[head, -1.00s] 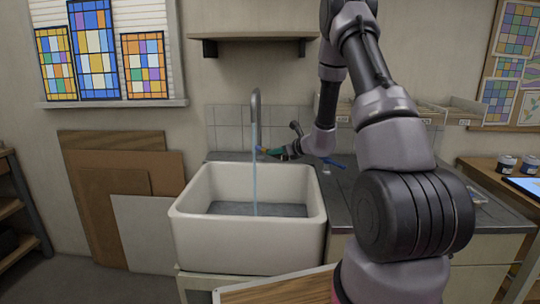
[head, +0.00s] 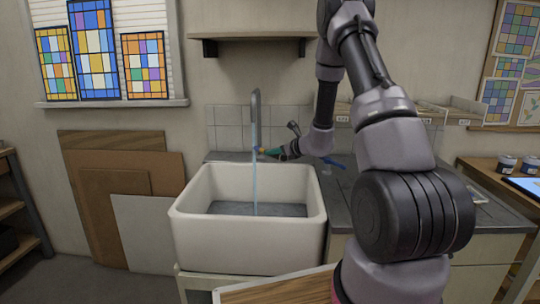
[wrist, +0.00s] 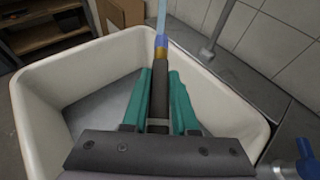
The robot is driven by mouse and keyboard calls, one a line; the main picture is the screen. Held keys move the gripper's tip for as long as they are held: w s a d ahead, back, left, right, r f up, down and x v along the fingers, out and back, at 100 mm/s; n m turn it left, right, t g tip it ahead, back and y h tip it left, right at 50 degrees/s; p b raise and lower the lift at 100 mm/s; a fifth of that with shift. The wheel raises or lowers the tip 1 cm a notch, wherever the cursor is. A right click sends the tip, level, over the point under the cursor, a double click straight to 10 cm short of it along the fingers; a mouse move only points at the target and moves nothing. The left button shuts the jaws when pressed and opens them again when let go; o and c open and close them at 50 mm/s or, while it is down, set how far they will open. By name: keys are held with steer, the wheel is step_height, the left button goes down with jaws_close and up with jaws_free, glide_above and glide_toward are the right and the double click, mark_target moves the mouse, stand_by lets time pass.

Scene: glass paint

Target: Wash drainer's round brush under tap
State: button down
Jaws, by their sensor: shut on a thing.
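My gripper (head: 276,152), with teal fingers, is shut on a brush and holds it over the back of the sink. In the wrist view the fingers (wrist: 161,100) lie on both sides of the brush's dark handle (wrist: 159,90). The brush's brass-coloured collar and bluish tip point away from my gripper. The tip meets the water stream (wrist: 162,14), or overlaps it in view; its bristles are too small to make out. The tap (head: 255,97) is running, and its water (head: 254,180) falls into the white sink (head: 248,238).
A grey counter (head: 340,195) lies right of the sink, with a blue-handled thing (head: 335,163) near my wrist. A shelf (head: 252,37) hangs above the tap. Boards (head: 120,190) lean on the wall at left. The sink's inside is free apart from the water.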

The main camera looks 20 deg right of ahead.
steer(key=shift+d, duration=0.4)
steer(key=shift+a, duration=0.1)
steer(key=shift+a, duration=0.5)
steer(key=s, duration=0.8)
steer(key=shift+a, duration=0.4)
stand_by(1.1)
steer(key=s+r, duration=0.4)
steer(key=s, duration=0.1)
steer(key=shift+a, duration=0.2)
stand_by(0.3)
